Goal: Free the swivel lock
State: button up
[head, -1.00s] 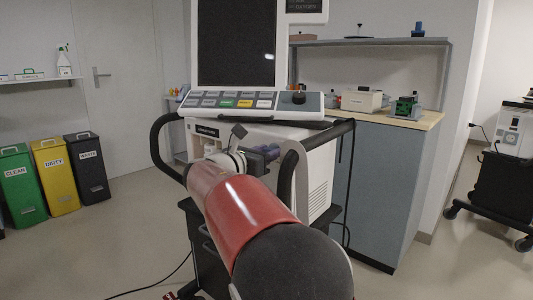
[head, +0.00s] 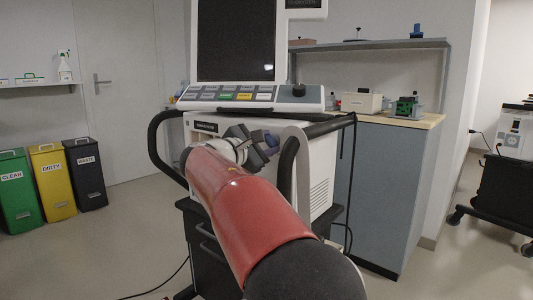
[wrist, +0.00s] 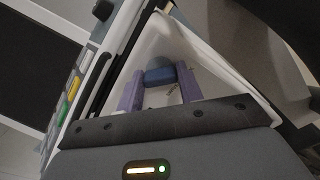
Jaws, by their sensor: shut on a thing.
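The ventilator (head: 318,165) stands in front of me, with its screen and key panel on top. The wrist is rolled, so the ventilator appears tilted in the wrist view. In the head view my gripper (head: 264,143) is at the ventilator's upper front, and my red arm hides much of the area below.
Black curved handles (head: 291,158) flank the ventilator front, close beside my arm. A grey-blue cabinet (head: 385,190) stands behind at right. Green, yellow and black bins (head: 53,182) stand at left. Another cart (head: 505,185) is at far right. Open floor lies at left.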

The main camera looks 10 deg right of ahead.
jog(key=m+b, duration=0.2)
jog(key=m, duration=0.1)
jog(key=m+b, duration=0.2)
jog(key=shift+f, duration=0.25)
jog(key=shift+r+m+b, duration=0.1)
jog(key=shift+m+b, duration=1.2)
jog(key=shift+m, duration=0.8)
jog(key=o, duration=1)
jog(key=v, duration=0.8)
